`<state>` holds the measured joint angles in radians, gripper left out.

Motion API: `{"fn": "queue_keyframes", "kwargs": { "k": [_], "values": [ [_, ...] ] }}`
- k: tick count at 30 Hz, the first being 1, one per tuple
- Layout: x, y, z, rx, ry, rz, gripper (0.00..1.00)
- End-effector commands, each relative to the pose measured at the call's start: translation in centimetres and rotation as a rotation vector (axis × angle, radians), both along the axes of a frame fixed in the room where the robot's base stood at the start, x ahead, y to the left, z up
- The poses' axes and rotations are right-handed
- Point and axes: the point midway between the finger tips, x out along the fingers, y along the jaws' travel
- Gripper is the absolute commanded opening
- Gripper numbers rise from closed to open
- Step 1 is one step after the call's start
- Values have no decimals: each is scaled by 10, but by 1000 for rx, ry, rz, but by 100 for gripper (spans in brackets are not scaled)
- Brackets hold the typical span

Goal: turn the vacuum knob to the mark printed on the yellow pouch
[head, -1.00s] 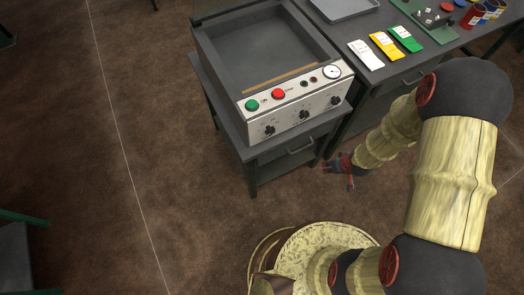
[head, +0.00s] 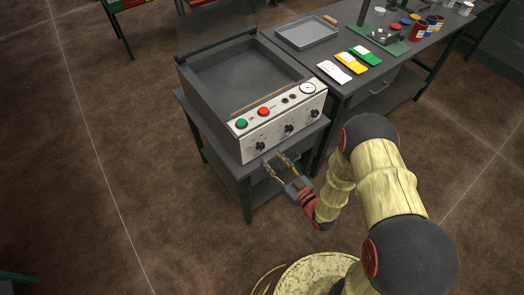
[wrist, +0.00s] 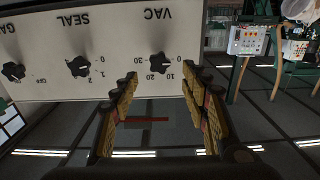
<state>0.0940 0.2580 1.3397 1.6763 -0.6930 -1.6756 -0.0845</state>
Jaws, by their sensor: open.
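The vacuum knob (head: 260,146) is the leftmost black knob on the machine's white front panel. In the wrist view the knob (wrist: 160,62) shows upside down by the VAC label, with numbers around it; its exact setting is hard to tell. My gripper (head: 272,162) is open and empty in front of the panel, just below the knob in the head view. In the wrist view its fingers (wrist: 160,88) spread to either side below the knob, not closed on it. The yellow pouch (head: 357,60) lies on the bench between a white and a green pouch; its print is too small to read.
The SEAL knob (wrist: 79,66) and GAS knob (wrist: 13,71) sit beside the vacuum knob. Green (head: 241,124) and red (head: 264,112) buttons and a gauge (head: 307,88) are above. A grey tray (head: 306,33) lies on the bench. Floor in front is open.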

Motion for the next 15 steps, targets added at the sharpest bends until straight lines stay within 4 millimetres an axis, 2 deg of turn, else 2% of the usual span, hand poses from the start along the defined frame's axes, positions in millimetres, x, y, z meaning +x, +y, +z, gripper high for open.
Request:
{"fn": "queue_keyframes", "kwargs": {
  "k": [9,15],
  "values": [
    [40,28,-1,-1,0,3,46],
    [54,38,-1,-3,2,1,46]
  ]
}}
